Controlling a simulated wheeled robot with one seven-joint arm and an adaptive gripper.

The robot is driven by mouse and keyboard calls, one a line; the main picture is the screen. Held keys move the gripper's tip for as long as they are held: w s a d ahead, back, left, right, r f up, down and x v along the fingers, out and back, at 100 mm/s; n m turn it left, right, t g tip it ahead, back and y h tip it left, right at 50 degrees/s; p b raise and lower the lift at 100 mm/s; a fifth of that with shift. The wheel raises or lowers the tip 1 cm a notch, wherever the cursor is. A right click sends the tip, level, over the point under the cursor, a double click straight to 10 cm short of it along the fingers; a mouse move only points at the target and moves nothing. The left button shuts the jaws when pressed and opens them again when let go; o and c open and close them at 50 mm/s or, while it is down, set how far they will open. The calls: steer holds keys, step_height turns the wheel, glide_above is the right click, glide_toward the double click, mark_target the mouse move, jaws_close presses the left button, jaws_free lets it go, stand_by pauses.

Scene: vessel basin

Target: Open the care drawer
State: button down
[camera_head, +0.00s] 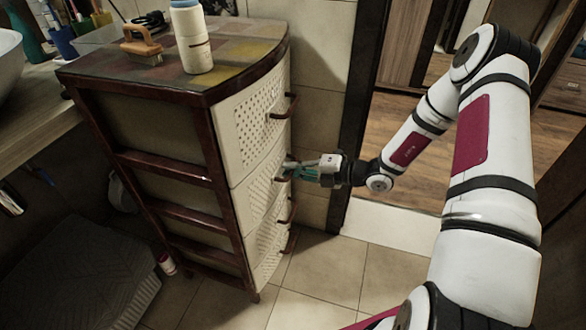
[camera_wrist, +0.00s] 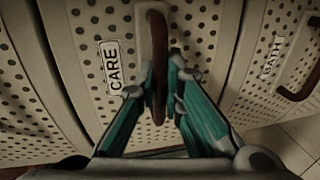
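The care drawer (camera_head: 256,194) is the second from the top in a cream, perforated drawer unit with a dark red-brown frame. Its front looks about level with the others. Its CARE label (camera_wrist: 112,66) shows in the wrist view, beside its dark brown upright-looking handle (camera_wrist: 156,28). My gripper (camera_head: 288,171) is at this handle in the head view. In the wrist view, its teal fingers (camera_wrist: 161,88) stand on both sides of the handle and close in on it. The handle's lower end is partly hidden between the fingers.
The bath drawer (camera_wrist: 258,85) is beside it in the wrist view, with its own handle (camera_wrist: 300,85). A white bottle (camera_head: 192,40) and a wooden brush (camera_head: 141,44) stand on the unit's top. Tiled floor (camera_head: 325,262) in front of the unit is clear.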

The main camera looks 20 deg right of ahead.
steer(key=f+p+v, duration=0.2)
steer(key=v, duration=1)
steer(key=d+f+p+v, duration=0.1)
steer(key=f+p+v, duration=0.1)
steer(key=v, duration=1.1)
steer(key=shift+s+f+p, duration=0.4)
steer(key=shift+f, duration=0.2)
steer(key=shift+d, duration=0.15)
steer(key=c, duration=1.7)
jaws_free()
steer(key=shift+d, duration=0.1)
steer(key=v, duration=1.1)
steer(key=shift+s+d, duration=0.25)
steer(key=shift+d, duration=0.05)
